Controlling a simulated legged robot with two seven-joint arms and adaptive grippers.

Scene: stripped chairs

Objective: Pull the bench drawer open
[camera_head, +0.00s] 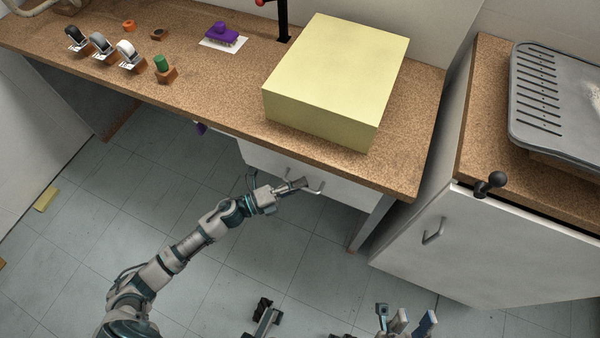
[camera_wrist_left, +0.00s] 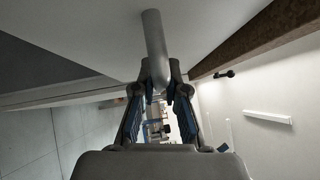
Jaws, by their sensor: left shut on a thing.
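The bench drawer (camera_head: 262,160) is a pale front under the right part of the cork-topped bench. Its grey bar handle (camera_head: 320,189) shows beside my left gripper (camera_head: 300,184). In the left wrist view the handle (camera_wrist_left: 153,40) runs down from the pale drawer front (camera_wrist_left: 90,30) to between the fingertips of my left gripper (camera_wrist_left: 160,92), which is shut on it. The overhanging benchtop hides much of the drawer, and I see no clear gap at its front. Parts of my right gripper (camera_head: 405,322) show at the bottom edge of the head view, cut off, away from the bench.
A large yellow box (camera_head: 337,75) stands on the benchtop above the drawer. Tape dispensers (camera_head: 102,46), a green-topped block (camera_head: 163,66) and a purple brush (camera_head: 222,33) stand further left. A white cabinet (camera_head: 470,250) with a handle stands at right. The floor before the drawer is mostly clear.

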